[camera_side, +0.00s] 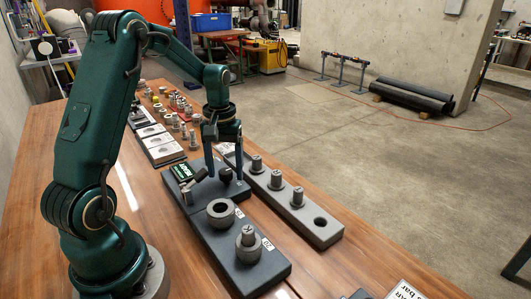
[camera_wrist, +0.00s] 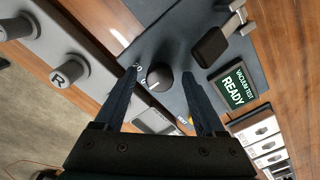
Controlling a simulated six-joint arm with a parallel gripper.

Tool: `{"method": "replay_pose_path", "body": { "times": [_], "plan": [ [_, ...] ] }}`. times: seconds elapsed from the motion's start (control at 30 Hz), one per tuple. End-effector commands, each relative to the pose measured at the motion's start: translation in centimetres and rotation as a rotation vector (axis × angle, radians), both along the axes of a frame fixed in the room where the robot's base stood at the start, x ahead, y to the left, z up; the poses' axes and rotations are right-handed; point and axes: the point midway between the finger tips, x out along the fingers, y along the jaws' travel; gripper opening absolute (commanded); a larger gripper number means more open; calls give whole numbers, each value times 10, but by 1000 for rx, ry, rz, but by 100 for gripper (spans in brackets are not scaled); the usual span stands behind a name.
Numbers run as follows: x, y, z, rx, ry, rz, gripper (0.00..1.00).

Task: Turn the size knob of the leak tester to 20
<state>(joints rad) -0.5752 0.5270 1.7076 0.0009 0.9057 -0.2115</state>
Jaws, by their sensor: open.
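The leak tester (camera_side: 205,193) is a dark grey box on the bench. Its green display (camera_wrist: 232,88) reads "VACUUM TEST READY". The size knob (camera_wrist: 157,76) is a dark round knob on the tester's top face; it also shows in the side view (camera_side: 226,173). Small white figures sit beside the knob at its left in the wrist view, partly hidden by a finger; I cannot read the knob's setting for certain. My gripper (camera_wrist: 160,78) is open, with one finger on each side of the knob. Contact with the knob cannot be made out.
A lever with a dark handle (camera_wrist: 211,46) stands on the tester close to the knob. A grey rack (camera_side: 315,228) with several knobbed plugs lies to the right. A dark block (camera_side: 262,275) with a ring and a plug is in front. Trays (camera_side: 162,150) and fittings lie behind.

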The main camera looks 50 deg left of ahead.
Motion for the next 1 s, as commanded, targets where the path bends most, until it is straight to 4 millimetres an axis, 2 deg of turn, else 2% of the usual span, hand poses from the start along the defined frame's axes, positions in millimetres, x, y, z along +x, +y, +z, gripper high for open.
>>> {"method": "replay_pose_path", "body": {
  "times": [0.07, 0.2, 0.23, 0.27, 0.63, 1.0],
  "plan": [
    [0, 0, 0, 0, 0, 0, 72],
    [0, 0, 0, 0, 0, 0, 18],
    [0, 0, 0, 0, 0, 0, 7],
    [0, 0, 0, 0, 0, 0, 0],
    [0, 0, 1, -1, 1, -53, 0],
    [0, 0, 1, -1, 2, -320, 0]
  ]
}}
